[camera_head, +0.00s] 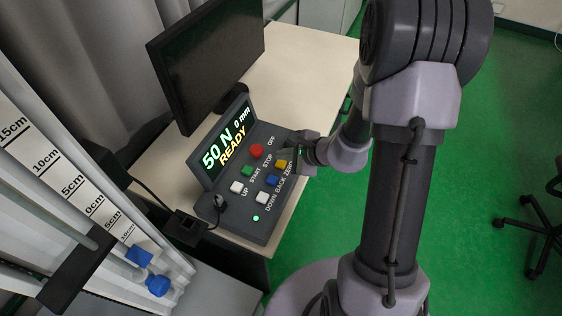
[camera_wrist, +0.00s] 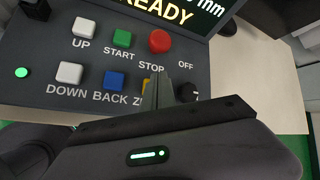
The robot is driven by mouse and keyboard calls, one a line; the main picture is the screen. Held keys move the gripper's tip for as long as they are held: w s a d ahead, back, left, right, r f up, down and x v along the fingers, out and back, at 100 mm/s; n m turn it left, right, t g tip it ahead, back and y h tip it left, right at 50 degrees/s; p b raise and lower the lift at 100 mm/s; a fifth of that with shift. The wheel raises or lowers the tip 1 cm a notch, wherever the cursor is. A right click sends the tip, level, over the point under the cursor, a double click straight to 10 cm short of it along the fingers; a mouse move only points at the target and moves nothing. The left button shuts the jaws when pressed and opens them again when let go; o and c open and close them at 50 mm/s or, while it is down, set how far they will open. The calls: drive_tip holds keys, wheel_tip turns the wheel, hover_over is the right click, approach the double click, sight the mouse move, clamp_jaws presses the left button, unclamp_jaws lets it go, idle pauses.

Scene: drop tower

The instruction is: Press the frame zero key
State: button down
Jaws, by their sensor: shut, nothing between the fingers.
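The yellow zero key (camera_head: 281,163) sits on the dark control console (camera_head: 233,212), at the right end of the lower key row. In the wrist view the yellow key (camera_wrist: 147,88) is mostly hidden behind my fingers, and its label shows only the first letters. My gripper (camera_wrist: 161,80) is shut and empty, with its fingertips over or right beside the yellow key. I cannot tell whether they touch it. In the head view my gripper (camera_head: 291,148) reaches in from the right, over the console's right end.
Close by are the blue BACK key (camera_wrist: 114,79), white DOWN key (camera_wrist: 69,72), green START key (camera_wrist: 122,38), white UP key (camera_wrist: 84,27) and red STOP button (camera_wrist: 159,41). A dark knob (camera_wrist: 186,91) is beside my fingers. The display (camera_head: 226,146) reads 50 N, 0 mm, READY.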

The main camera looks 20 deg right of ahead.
sight(284, 164)
idle(0.5)
drive_tip(key=shift+f+b, duration=0.45)
drive_tip(key=shift+b, duration=0.25)
drive_tip(key=shift+f+b, duration=0.5)
drive_tip(key=shift+b, duration=0.15)
idle(0.4)
drive_tip(key=shift+r, duration=0.1)
drive_tip(key=shift+r+p, duration=0.6)
drive_tip(key=shift+r, duration=0.25)
drive_tip(key=shift+r, duration=0.15)
wheel_tip(284, 164, up, 5)
drive_tip(key=p, duration=0.3)
drive_tip(key=shift+p, duration=0.3)
